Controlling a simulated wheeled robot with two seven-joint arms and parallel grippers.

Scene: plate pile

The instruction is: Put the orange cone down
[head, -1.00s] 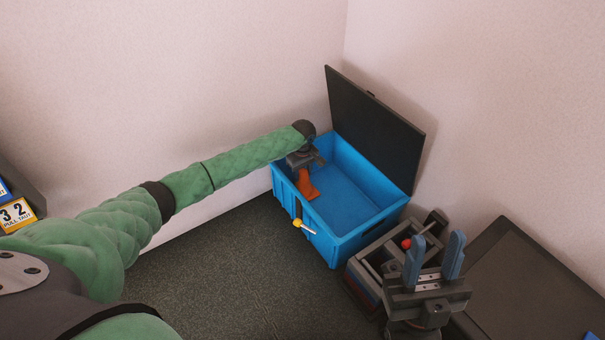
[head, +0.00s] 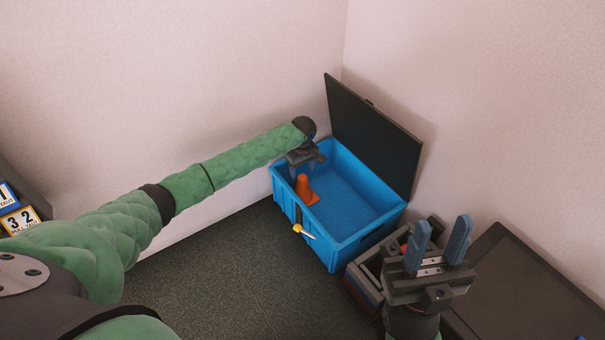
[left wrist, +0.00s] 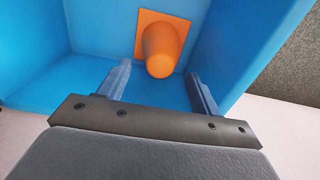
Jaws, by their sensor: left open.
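The orange cone (head: 305,190) stands upright on the floor of the open blue bin (head: 345,235), near its left end. In the left wrist view the cone (left wrist: 160,50) shows with its square base, just beyond the fingertips. My left gripper (head: 312,160) is over the left end of the bin, behind the cone. In the left wrist view my left gripper (left wrist: 160,82) has its fingers apart, with nothing between them. My right gripper (head: 440,245) is at the lower right, its two blue fingers apart and empty.
The bin's dark lid (head: 372,135) stands open at the back. A yellow-tipped latch or handle (head: 299,229) sticks out at the bin's front. A grey toolbox (head: 365,275) stands beside the bin, partly behind my right gripper. A dark flat-topped box (head: 530,290) is at the right.

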